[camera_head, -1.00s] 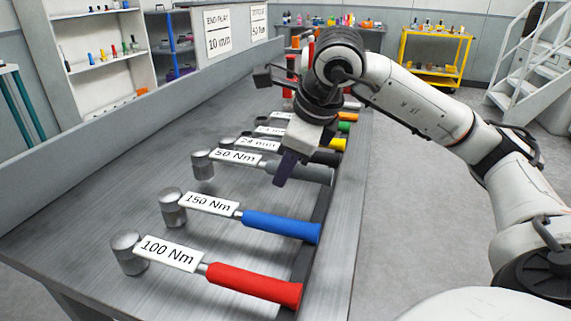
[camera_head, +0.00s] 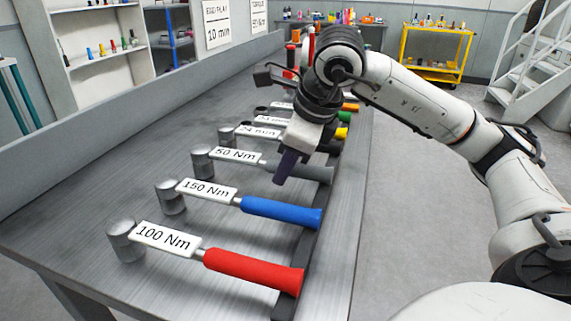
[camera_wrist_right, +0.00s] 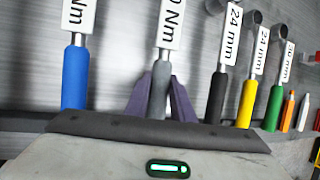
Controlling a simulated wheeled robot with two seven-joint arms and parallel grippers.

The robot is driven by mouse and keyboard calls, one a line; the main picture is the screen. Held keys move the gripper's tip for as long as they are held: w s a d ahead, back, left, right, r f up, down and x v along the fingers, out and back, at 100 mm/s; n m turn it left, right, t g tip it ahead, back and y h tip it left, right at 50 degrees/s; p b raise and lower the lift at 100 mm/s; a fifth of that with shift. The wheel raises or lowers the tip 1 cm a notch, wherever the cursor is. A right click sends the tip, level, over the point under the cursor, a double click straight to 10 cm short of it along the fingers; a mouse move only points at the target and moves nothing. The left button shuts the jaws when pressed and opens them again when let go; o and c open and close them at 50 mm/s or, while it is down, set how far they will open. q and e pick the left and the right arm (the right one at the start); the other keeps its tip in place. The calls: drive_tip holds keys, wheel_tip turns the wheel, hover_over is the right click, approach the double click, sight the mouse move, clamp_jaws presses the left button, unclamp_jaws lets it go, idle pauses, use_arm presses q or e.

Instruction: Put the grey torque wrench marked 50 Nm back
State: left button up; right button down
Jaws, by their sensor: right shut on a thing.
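The grey torque wrench (camera_head: 237,155) has a white plate marked 50 Nm, a round metal head and a grey handle. It is in the row on the grey bench, beyond the blue-handled 150 Nm wrench (camera_head: 208,191). My right gripper (camera_head: 285,168) is over its handle, with purple fingers. In the right wrist view the fingers (camera_wrist_right: 160,103) are shut on either side of the grey handle (camera_wrist_right: 159,82). I cannot tell whether the wrench touches the bench. My left gripper is not in view.
The red-handled 100 Nm wrench (camera_head: 168,238) lies nearest. Beyond the grey one lie several wrenches, including black (camera_wrist_right: 216,98), yellow (camera_wrist_right: 247,102) and green (camera_wrist_right: 273,105) handles. A dark strip (camera_head: 307,247) runs under the handles. A yellow cart (camera_head: 437,55) stands far right.

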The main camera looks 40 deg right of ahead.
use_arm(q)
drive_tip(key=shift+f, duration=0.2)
use_arm(e)
drive_tip(key=shift+f, duration=0.15)
drive_tip(key=c, duration=1.5)
unclamp_jaws()
drive_tip(key=shift+c, duration=0.2)
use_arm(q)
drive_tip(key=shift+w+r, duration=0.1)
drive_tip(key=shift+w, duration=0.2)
use_arm(e)
drive_tip(key=shift+o, duration=0.5)
drive_tip(key=shift+f, duration=0.1)
drive_tip(key=shift+s+r, duration=0.1)
drive_tip(key=shift+r, duration=0.25)
use_arm(q)
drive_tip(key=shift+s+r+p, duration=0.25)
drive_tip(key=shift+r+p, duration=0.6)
drive_tip(key=shift+p, duration=0.15)
use_arm(e)
drive_tip(key=v, duration=0.9)
drive_tip(key=shift+s+r, duration=0.2)
drive_tip(key=shift+r, duration=0.1)
drive_tip(key=shift+a, duration=0.1)
